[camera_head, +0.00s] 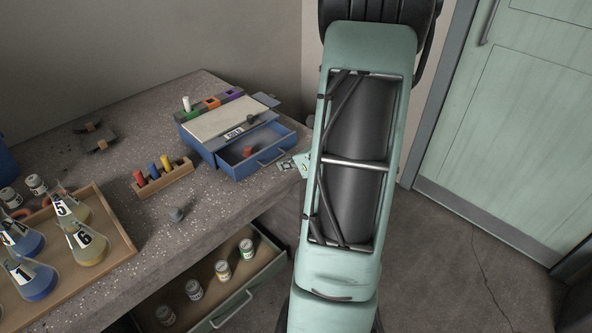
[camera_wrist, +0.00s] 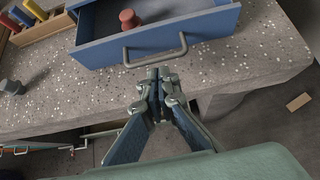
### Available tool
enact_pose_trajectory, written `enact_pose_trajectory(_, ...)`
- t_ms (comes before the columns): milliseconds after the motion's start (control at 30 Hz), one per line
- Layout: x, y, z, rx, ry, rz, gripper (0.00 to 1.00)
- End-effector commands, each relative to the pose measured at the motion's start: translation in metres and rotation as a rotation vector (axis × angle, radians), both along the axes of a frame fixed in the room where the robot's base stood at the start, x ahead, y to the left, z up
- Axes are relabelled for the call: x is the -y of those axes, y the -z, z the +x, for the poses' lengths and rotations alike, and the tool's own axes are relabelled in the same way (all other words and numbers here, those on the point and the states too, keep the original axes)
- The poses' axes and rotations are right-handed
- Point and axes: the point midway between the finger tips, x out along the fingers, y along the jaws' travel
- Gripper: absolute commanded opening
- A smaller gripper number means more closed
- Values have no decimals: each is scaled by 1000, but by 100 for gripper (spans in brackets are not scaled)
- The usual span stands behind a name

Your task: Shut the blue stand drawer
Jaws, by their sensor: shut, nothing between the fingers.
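The blue stand (camera_head: 212,126) stands on the concrete bench, with a pale top and several coloured slots along its back. Its blue drawer (camera_head: 259,154) is pulled out toward the front right and has a grey bar handle (camera_head: 272,157). A small red piece (camera_head: 247,151) is inside the drawer. In the wrist view the drawer (camera_wrist: 160,36) fills the top, with its handle (camera_wrist: 155,50) across the front and the red piece (camera_wrist: 129,19) inside. My gripper (camera_wrist: 158,72) is shut and empty, just in front of the handle. In the head view my arm hides most of my gripper.
A rack (camera_head: 163,177) with red, blue and yellow pieces and a grey knob-like piece (camera_head: 177,214) are left of the drawer. A wooden tray (camera_head: 122,240) holds flasks. Below, an open bench drawer (camera_head: 235,294) holds several jars. A tan block (camera_wrist: 299,102) lies on the floor.

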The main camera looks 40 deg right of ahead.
Motion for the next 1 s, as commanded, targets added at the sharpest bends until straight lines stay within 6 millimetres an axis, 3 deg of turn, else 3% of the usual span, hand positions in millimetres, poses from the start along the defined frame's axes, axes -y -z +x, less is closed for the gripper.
enact_pose_trajectory(500,-1,-1,11,0,-1,-2,0)
enact_pose_trajectory(567,-1,0,19,0,-3,-2,0)
enact_pose_trajectory(800,-6,0,77,0,-6,-2,0)
enact_pose_trajectory(1000,-7,-1,102,-1,-1,-1,0)
